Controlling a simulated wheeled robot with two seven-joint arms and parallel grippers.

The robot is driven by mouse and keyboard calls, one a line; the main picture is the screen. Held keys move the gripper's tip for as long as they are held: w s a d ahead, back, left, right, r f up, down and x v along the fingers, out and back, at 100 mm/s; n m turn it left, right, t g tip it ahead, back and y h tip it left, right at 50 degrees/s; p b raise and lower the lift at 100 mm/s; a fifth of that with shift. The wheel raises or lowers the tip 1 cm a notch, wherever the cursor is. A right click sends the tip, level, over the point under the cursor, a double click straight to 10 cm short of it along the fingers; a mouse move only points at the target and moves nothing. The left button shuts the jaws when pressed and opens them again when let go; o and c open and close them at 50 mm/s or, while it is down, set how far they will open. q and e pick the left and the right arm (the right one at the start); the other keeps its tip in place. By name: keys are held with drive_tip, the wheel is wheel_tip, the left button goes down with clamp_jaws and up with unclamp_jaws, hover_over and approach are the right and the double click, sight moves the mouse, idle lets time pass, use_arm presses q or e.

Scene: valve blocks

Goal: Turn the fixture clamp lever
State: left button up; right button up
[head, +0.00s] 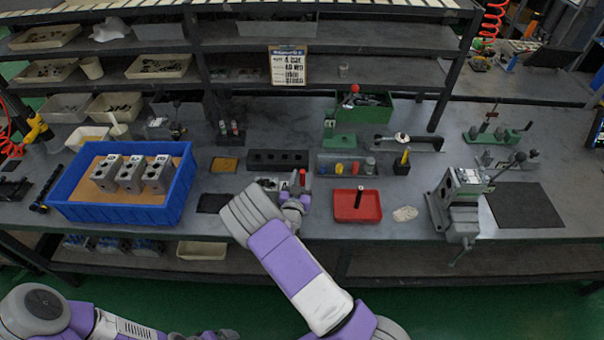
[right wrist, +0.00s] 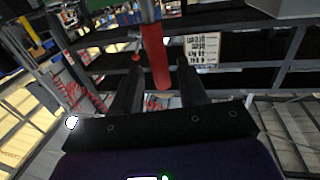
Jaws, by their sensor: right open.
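The fixture clamp lever has a red handle (head: 302,176) that stands up beside a grey block (head: 268,184) at the front middle of the bench. My right gripper (head: 296,196) is at the lever, its arm covering much of the fixture in the head view. In the right wrist view, the red handle (right wrist: 156,58) with its grey metal rod shows between the two open fingers of my right gripper (right wrist: 158,88). I cannot tell whether a finger touches it.
A blue bin (head: 180,185) with several valve blocks (head: 131,174) stands to the left. A red tray (head: 358,214) with a black item is just right of my gripper. A vise-like machine (head: 460,200) and a dark mat (head: 525,205) are further right.

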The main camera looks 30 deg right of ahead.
drive_tip(key=shift+x, duration=0.95)
clamp_jaws()
